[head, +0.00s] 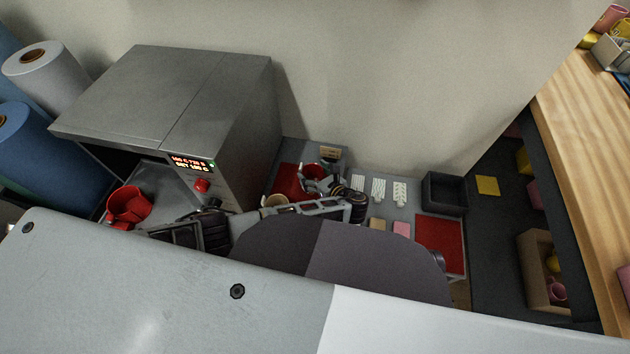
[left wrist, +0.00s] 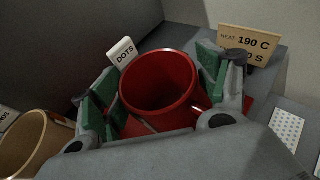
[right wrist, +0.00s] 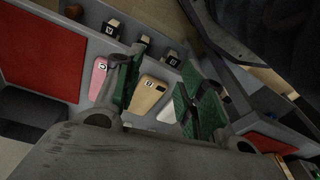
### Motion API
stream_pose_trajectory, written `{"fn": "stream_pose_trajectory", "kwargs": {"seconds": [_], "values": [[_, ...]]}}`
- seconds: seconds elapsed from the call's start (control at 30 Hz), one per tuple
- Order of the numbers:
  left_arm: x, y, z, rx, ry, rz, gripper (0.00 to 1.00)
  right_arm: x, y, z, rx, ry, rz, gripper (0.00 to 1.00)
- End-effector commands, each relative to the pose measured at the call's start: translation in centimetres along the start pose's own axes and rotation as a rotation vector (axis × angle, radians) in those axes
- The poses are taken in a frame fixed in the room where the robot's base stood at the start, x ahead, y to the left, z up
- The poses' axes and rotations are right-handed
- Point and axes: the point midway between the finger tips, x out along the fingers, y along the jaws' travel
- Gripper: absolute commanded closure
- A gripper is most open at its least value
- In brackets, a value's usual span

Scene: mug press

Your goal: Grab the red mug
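The red mug (left wrist: 160,85) stands upright on a red mat (head: 288,180), near the DOTS label (left wrist: 122,51); it also shows in the head view (head: 311,172), partly covered by my gripper. My left gripper (left wrist: 160,90) is open, with green-padded fingers on either side of the mug. Small gaps seem to remain beside the mug, and its lower part is hidden by the gripper body. My right gripper (right wrist: 160,95) is open and empty above small tan and pink blocks; in the head view it is mostly hidden.
A grey press (head: 190,100) with a lit display stands at left, with a red part (head: 128,205) at its opening. A tan mug (left wrist: 22,145) stands close left of my left gripper. A heat sign (left wrist: 248,45) stands behind. A dark bin (head: 445,192) and another red mat (head: 440,240) lie right.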

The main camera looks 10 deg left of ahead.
Motion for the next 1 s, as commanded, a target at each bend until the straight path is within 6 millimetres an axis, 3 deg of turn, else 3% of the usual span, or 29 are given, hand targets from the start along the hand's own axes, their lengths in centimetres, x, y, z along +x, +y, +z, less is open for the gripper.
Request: {"fn": "stream_pose_trajectory", "kwargs": {"seconds": [0.03,0.37,0.77,1.0], "values": [[0.1,0.1,-0.1,0.002,0.001,0.002,0.41,0.0,0.0,0.0,0.0,0.0,0.0,0.6],[0.1,0.2,-0.2,0.004,0.002,0.002,0.82,0.1,0.0,0.1,0.0,-0.003,0.0,0.6],[0.0,0.2,0.0,0.005,0.003,0.003,0.82,0.1,0.0,0.1,0.0,-0.002,0.0,0.6],[-0.6,0.1,1.5,0.002,0.002,0.001,0.82,0.7,0.2,0.4,0.001,-0.01,0.005,0.6]]}}
